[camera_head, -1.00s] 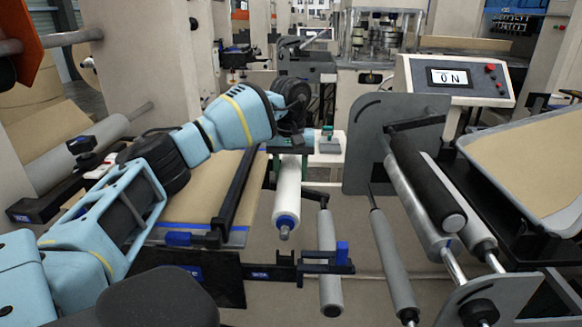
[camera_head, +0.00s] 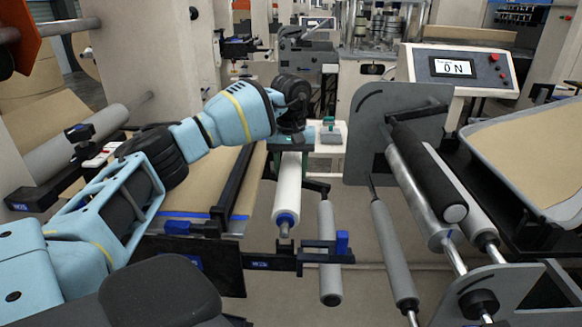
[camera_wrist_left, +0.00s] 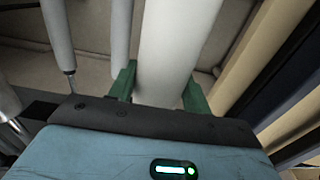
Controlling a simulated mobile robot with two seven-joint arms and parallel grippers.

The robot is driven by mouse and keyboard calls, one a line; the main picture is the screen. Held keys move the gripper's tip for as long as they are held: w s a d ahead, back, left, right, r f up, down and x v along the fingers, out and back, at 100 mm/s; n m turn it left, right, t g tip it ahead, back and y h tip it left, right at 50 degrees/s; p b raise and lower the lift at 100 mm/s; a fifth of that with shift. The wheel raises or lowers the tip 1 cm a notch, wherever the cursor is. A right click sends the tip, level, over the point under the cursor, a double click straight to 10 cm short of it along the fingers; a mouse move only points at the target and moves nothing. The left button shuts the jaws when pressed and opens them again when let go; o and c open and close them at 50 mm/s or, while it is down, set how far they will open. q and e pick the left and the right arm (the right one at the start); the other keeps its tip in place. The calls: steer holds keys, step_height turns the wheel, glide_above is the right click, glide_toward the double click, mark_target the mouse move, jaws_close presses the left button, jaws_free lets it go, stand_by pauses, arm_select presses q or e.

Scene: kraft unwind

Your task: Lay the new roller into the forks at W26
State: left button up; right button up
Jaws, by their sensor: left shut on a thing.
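The white roller (camera_head: 287,190) has a blue end collar and a metal stub at its near end. My left gripper (camera_head: 291,146) is shut on its far part; in the left wrist view the green fingers (camera_wrist_left: 157,92) stand on both sides of the white roller (camera_wrist_left: 178,40). The roller points toward me. Its near stub shows just above a dark fork bracket (camera_head: 298,259) with a blue block (camera_head: 342,242); I cannot tell whether they touch. The bracket's label is too small to read. The far end is hidden by the gripper. My right gripper is not in view.
A grey roller (camera_head: 328,255) hangs just right of the white one, and another (camera_head: 393,255) further right. A brown-web table (camera_head: 205,190) lies left. A grey side plate (camera_head: 370,130) and console (camera_head: 459,70) stand right.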

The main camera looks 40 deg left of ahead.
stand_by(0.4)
arm_select(q)
steer(key=shift+f, duration=0.2)
steer(key=shift+f+b, duration=0.4)
steer(key=shift+f, duration=1)
steer(key=shift+f, duration=0.25)
steer(key=o, duration=1.4)
steer(key=shift+f, duration=0.1)
steer(key=shift+o, duration=0.2)
